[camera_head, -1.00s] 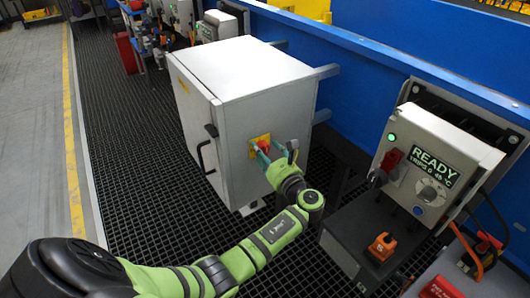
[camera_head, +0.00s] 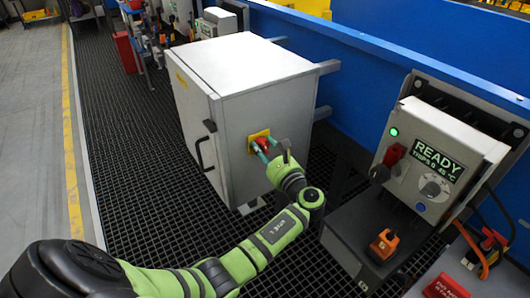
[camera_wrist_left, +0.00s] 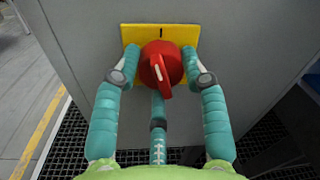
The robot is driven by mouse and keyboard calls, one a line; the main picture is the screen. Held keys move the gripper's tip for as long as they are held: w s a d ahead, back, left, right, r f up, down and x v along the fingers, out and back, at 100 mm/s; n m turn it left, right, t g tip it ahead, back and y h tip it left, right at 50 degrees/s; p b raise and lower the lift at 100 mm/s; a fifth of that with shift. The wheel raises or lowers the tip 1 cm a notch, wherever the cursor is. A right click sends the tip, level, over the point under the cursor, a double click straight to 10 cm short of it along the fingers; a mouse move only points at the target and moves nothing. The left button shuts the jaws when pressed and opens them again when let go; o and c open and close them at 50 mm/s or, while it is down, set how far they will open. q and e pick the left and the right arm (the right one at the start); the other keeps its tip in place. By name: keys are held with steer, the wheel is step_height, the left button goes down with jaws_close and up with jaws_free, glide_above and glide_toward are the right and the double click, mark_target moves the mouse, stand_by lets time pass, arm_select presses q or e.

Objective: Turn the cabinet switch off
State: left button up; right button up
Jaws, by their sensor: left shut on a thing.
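The grey cabinet (camera_head: 245,62) stands on the dark floor grating, with a black handle (camera_head: 206,146) on its door. Its switch is a red rotary knob (camera_wrist_left: 153,72) on a yellow plate (camera_wrist_left: 190,33) on the cabinet's side. In the wrist view the knob's raised grip runs nearly vertical, slightly tilted, below a black mark on the plate. My left gripper (camera_head: 266,146) is shut on the knob, with teal fingers on both sides and a third finger below. In the head view the fingers partly hide the knob. My right gripper is not in view.
A control box with a READY display (camera_head: 436,160) and a green light stands at the right. An orange part (camera_head: 384,245) sits on a dark stand before it. A blue wall (camera_head: 360,75) runs behind the cabinet. The grating left of the cabinet is clear.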

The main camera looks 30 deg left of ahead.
arm_select(q)
steer(key=n+b, duration=0.5)
steer(key=n, duration=0.2)
steer(key=shift+f+y, duration=0.15)
steer(key=shift+y, duration=0.25)
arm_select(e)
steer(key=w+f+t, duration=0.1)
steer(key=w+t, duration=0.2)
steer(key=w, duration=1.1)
arm_select(q)
steer(key=n+b, duration=0.2)
steer(key=b, duration=0.1)
steer(key=shift+n+g, duration=0.3)
steer(key=shift+n, duration=0.1)
steer(key=shift+n+b, duration=1)
steer(key=shift+b, duration=0.15)
steer(key=shift+n+b, duration=0.7)
steer(key=shift+n+g+b, duration=0.3)
steer(key=shift+n+b, duration=0.8)
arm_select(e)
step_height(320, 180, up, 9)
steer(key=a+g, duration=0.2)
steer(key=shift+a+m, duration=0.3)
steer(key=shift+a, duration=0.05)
